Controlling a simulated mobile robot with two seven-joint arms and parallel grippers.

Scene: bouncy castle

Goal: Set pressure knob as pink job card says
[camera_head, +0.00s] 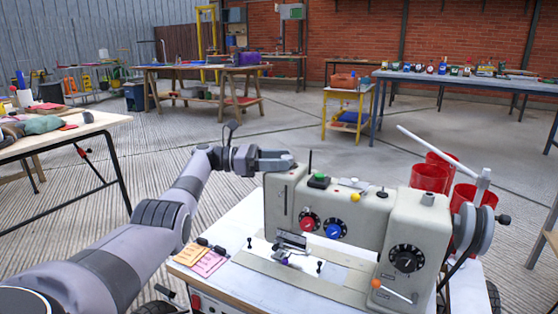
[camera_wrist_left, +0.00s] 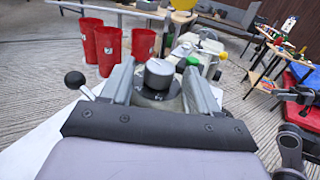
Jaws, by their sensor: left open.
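The pink job card (camera_head: 209,263) lies on the white bench top at the left of the beige sewing machine (camera_head: 368,218), beside an orange card (camera_head: 189,253); their writing is too small to read. My left gripper (camera_head: 276,162) is over the machine's left end. In the left wrist view, my open left gripper (camera_wrist_left: 160,88) has its fingers on either side of a silver-topped round knob (camera_wrist_left: 158,73) with a dark dial; contact cannot be told. The machine's front has a red knob (camera_head: 307,223) and a blue knob (camera_head: 334,230). No pressure label is readable.
A green button (camera_head: 319,179) and a thin upright rod (camera_head: 309,161) stand close to the gripper. A large black dial (camera_head: 407,257) and an orange-tipped lever (camera_head: 377,284) are on the right end. Red cups (camera_head: 429,177) stand behind the machine.

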